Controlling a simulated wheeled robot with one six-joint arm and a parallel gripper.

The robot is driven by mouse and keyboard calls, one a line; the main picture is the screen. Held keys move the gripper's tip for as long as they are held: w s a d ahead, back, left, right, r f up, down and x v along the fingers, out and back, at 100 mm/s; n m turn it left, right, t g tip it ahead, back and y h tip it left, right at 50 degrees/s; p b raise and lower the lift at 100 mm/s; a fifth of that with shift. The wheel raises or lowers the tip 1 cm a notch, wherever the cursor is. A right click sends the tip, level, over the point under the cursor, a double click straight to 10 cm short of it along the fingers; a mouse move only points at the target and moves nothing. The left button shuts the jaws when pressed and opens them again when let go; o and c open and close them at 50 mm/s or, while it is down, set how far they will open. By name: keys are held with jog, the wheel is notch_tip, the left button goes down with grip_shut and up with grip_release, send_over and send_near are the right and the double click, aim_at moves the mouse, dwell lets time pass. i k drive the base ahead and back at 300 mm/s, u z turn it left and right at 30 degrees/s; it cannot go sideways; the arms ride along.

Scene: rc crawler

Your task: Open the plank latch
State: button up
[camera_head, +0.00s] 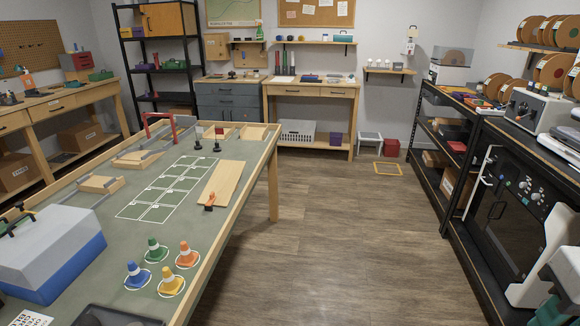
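The light wooden plank (224,183) lies on the green table (105,250), along its right side next to a grid of white-outlined boxes. A small orange-red piece with a dark base, which looks like the plank latch (210,201), sits at the plank's near end. It is too small to tell whether it is open or shut. My gripper's fingers are not in view.
Several striped cones (187,254) stand in white circles nearer than the plank. A blue-and-grey box (45,250) is at the table's left, and a red gate (160,126) stands farther back. The wooden floor (325,240) right of the table is clear.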

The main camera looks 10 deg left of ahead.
aim_at(212, 197)
jog(key=z, duration=0.25)
jog(key=i, duration=1.6)
jog(key=u, duration=0.75)
jog(key=i, duration=0.95)
jog(key=u, duration=1.1)
jog(key=i, duration=0.4)
jog(key=u, duration=0.3)
